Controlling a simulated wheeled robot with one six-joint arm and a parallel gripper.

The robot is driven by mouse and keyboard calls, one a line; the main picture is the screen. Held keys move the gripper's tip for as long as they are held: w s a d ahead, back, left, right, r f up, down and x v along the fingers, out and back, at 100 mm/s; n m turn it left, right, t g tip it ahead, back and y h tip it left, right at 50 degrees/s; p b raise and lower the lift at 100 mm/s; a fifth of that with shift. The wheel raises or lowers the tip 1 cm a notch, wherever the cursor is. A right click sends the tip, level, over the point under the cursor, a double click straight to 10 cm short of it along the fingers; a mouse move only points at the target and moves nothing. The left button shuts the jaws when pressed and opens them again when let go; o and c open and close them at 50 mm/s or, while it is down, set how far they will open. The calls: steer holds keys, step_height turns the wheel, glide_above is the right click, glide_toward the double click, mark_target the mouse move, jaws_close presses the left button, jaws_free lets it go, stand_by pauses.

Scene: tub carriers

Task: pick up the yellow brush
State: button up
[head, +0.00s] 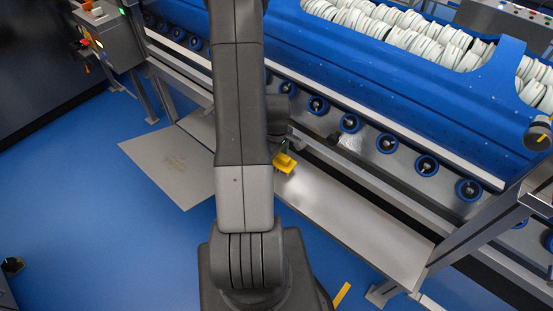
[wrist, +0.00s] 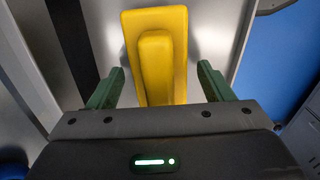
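The yellow brush (wrist: 176,22) lies on a grey metal shelf in the wrist view, its raised handle (wrist: 156,68) running toward my gripper. My gripper (wrist: 160,80) is open, with one green finger on each side of the brush's near end. Gaps show between the fingers and the brush. In the head view the brush (head: 284,162) shows as a small yellow shape beside my arm, and my gripper (head: 281,147) is mostly hidden there by the arm.
The metal shelf (head: 340,215) runs along the blue machine (head: 390,70), below a row of blue-rimmed rollers (head: 350,123). White round parts (head: 400,30) fill the machine's top. A metal plate (head: 165,160) lies at left. Blue floor is open at left.

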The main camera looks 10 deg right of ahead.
steer(key=c, duration=1)
steer(key=shift+r, duration=0.15)
step_height(320, 180, up, 10)
steer(key=shift+f, duration=0.1)
